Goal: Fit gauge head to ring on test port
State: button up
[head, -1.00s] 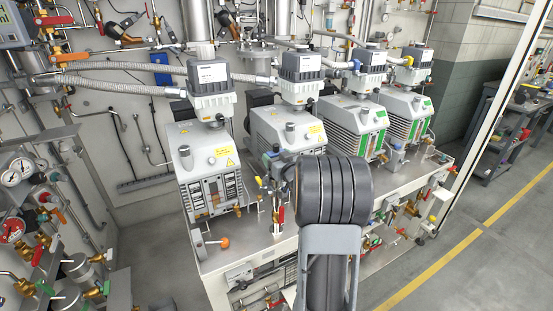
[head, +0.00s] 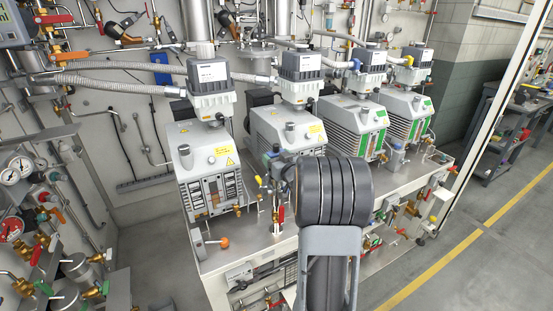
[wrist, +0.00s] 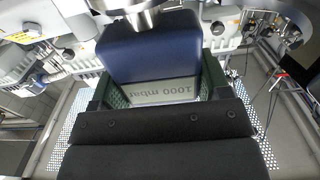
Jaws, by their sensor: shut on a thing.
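In the wrist view, the gauge head (wrist: 153,47) is a dark blue block with a pale display reading "1000 mbar", upside down in the picture. My gripper (wrist: 162,80) is shut on it, with green-lined fingers along its left and right sides. A shiny metal cylindrical part (wrist: 140,12) shows at the top edge, against the far end of the blue block. I cannot tell whether it is the gauge's own flange or the test port, and I cannot make out the ring. In the head view my own arm hides the gripper and gauge head.
Several grey vacuum pumps, including the leftmost one (head: 207,163), stand in a row on a metal bench (head: 215,255). Ribbed hoses (head: 120,83) run behind them. Valves and gauges crowd the left panel (head: 45,200).

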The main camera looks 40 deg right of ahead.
jog(key=o, duration=1.2)
jog(key=shift+f, duration=0.1)
jog(key=s+a+b, duration=0.1)
jog(key=s+a, duration=0.1)
jog(key=s, duration=1.1)
jog(key=shift+s+b, duration=0.3)
jog(key=shift+s, duration=0.05)
